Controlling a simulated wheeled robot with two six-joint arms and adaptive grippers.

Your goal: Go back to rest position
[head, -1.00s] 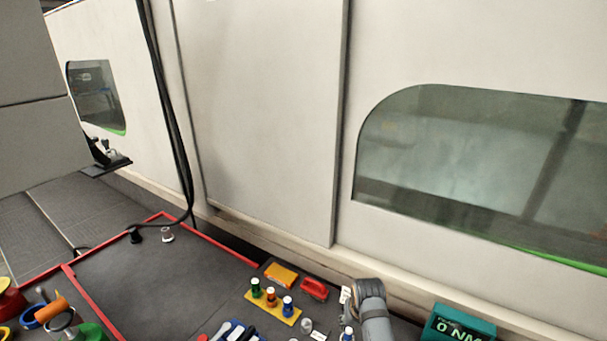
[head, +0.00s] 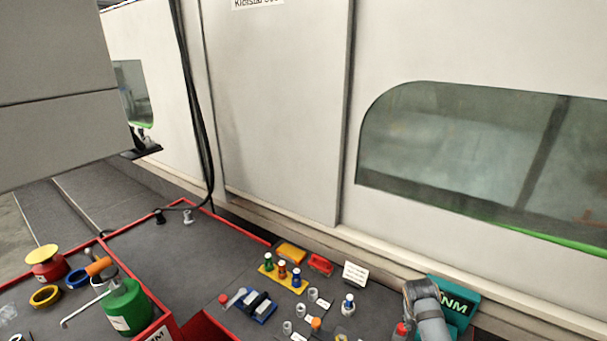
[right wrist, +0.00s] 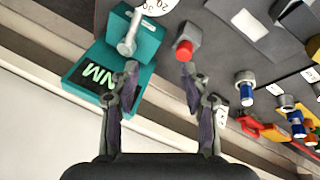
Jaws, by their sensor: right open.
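My right arm reaches in at the bottom right of the head view, in front of the teal NM device (head: 459,301); its fingertips cannot be made out there. In the right wrist view my right gripper (right wrist: 160,74) is open, with nothing between its fingers. The teal device (right wrist: 97,62) with a metal bolt-like post (right wrist: 129,40) lies just beyond the left finger. A grey piece with a red tip (right wrist: 186,48) lies beyond the right finger. My left gripper is not in view.
A yellow rack of colored-capped pieces (head: 296,289), a red item (head: 320,265) and a white card (head: 355,274) sit on the dark bench. A green canister (head: 127,306) and colored rings stand at left. The middle-left bench top (head: 180,250) is clear. A white machine wall stands behind.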

